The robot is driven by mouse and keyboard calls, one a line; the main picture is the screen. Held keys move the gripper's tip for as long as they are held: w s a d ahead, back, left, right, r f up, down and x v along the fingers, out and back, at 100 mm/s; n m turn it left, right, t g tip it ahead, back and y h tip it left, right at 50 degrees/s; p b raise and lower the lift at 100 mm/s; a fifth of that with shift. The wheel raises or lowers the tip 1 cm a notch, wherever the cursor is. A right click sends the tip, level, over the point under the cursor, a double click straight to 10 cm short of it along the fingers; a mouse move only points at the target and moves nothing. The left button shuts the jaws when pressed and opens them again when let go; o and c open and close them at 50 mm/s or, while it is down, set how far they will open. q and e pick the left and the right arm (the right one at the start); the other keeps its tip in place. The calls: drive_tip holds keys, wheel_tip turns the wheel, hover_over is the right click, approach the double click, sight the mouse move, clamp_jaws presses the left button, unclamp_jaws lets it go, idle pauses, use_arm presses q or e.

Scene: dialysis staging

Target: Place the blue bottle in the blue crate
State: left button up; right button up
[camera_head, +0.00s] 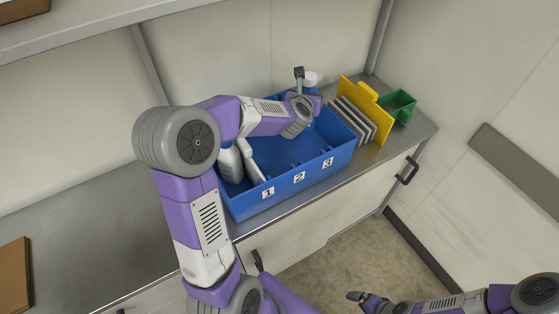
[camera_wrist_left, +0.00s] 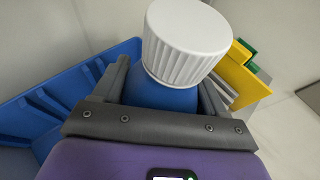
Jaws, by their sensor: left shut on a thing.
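The blue bottle (camera_head: 311,79) has a ribbed white cap, which fills the top of the left wrist view (camera_wrist_left: 184,45). My left gripper (camera_wrist_left: 163,95) is shut on the bottle just below its cap, with one finger on each side. In the head view it is at the back right of the blue crate (camera_head: 300,186), near the end marked 3. The bottle's lower part is hidden, so I cannot tell how deep it sits or whether it touches the crate. My right gripper (camera_head: 366,299) is low in the head view, away from the counter; its fingers are unclear.
White bottles (camera_head: 232,162) stand in the crate's left end, partly behind my left arm. Right of the crate are grey plates in a rack (camera_head: 356,118), a yellow panel (camera_head: 366,108) and a green holder (camera_head: 398,105). The counter (camera_head: 90,225) left of the crate is largely clear.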

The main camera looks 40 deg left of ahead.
use_arm(q)
drive_tip(key=f, duration=0.2)
drive_tip(key=f+b, duration=0.1)
drive_tip(key=f, duration=0.1)
drive_tip(key=f+b, duration=0.1)
drive_tip(key=f, duration=0.1)
drive_tip(key=shift+w+f, duration=0.1)
drive_tip(key=shift+w, duration=0.25)
wheel_tip(320, 180, down, 5)
drive_tip(key=shift+r+b, duration=0.1)
drive_tip(key=shift+b, duration=0.75)
drive_tip(key=o, duration=1.5)
drive_tip(key=shift+c, duration=0.2)
